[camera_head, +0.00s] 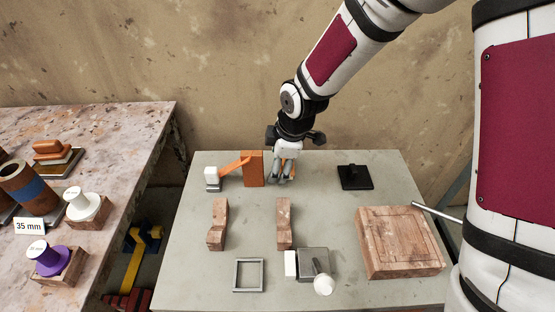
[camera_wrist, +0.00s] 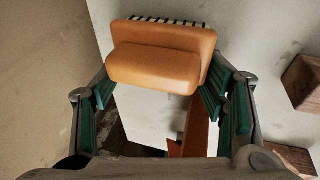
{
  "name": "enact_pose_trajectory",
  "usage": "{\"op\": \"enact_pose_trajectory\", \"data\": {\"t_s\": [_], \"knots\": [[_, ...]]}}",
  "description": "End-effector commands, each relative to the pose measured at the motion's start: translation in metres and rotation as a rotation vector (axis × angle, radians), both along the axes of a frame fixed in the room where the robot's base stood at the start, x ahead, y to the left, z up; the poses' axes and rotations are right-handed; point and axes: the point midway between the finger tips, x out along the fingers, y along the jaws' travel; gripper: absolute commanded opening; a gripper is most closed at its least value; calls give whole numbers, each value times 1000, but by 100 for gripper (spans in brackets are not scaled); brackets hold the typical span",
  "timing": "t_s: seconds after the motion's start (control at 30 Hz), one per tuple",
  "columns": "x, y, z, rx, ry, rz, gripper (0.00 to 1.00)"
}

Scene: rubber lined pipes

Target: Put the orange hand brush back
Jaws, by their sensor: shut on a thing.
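The orange hand brush (camera_wrist: 160,58), with a striped black-and-white bristle edge, fills the upper middle of the wrist view. It sits between the fingers of my gripper (camera_wrist: 165,105), which is shut on it. In the head view my gripper (camera_head: 283,172) is low over the back of the grey table (camera_head: 330,200), with a bit of orange showing at its fingers. Just left of it stands an upright orange-brown block (camera_head: 252,168). Whether the brush touches the table is hidden.
An orange bar (camera_head: 235,165) runs from the block to a white-topped piece (camera_head: 212,178). A black plate (camera_head: 355,177) lies right of my gripper. Two wooden blocks (camera_head: 218,222) (camera_head: 284,222) and a square frame (camera_head: 249,275) are in front. A similar orange item (camera_head: 52,147) sits on the left table.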

Motion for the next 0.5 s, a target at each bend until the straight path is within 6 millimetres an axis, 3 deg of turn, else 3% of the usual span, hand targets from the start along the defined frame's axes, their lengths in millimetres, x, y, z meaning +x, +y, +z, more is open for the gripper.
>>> {"op": "enact_pose_trajectory", "data": {"t_s": [0.17,0.2,0.27,0.5], "knots": [[0,0,-2,0,0,1,21],[0,0,-2,0,0,1,75],[0,0,-2,0,0,1,86],[0,0,-2,0,0,1,86]]}}
